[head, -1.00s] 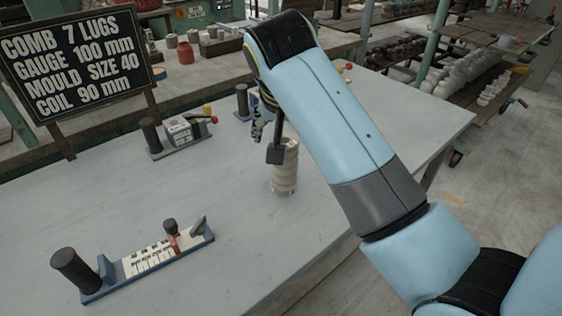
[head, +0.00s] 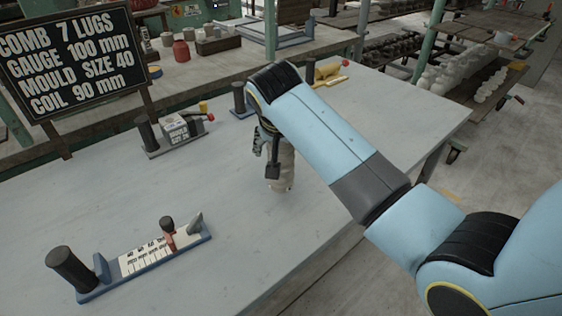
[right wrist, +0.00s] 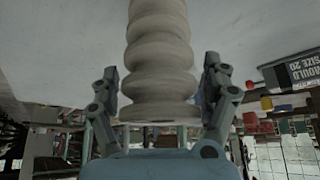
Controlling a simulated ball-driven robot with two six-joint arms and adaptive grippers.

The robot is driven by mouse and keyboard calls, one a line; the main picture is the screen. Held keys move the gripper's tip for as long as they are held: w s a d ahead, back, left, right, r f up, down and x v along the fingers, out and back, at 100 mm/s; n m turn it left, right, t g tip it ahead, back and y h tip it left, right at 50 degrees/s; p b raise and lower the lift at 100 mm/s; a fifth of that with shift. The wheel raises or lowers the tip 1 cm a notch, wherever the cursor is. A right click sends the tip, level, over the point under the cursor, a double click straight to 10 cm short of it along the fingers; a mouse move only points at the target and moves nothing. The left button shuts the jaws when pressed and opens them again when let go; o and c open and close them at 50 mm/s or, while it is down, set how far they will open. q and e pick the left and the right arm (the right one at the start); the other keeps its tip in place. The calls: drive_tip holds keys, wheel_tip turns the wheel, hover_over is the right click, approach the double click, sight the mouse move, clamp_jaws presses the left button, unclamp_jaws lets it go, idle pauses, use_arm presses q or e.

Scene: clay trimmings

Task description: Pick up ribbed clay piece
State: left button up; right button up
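The ribbed clay piece (head: 281,170) is a pale, stacked-ring cylinder standing upright on the grey table, partly hidden behind my right arm and gripper. In the right wrist view the ribbed clay piece (right wrist: 160,62) fills the middle. My right gripper (right wrist: 160,88) is open, with one finger on each side of it and no clear grip on it. In the head view my right gripper (head: 268,158) is at the piece, mostly covered by my arm. My left gripper is not in view.
A blue gauge fixture (head: 146,262) with a white scale lies at the front left. A small grey device (head: 178,132) with a red knob stands behind it. A sign (head: 73,62) stands at the back left. The table (head: 120,195) is clear around the piece.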

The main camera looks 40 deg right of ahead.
clamp_jaws()
idle(0.3)
drive_tip(key=shift+w+r, duration=0.1)
drive_tip(key=shift+r, duration=0.1)
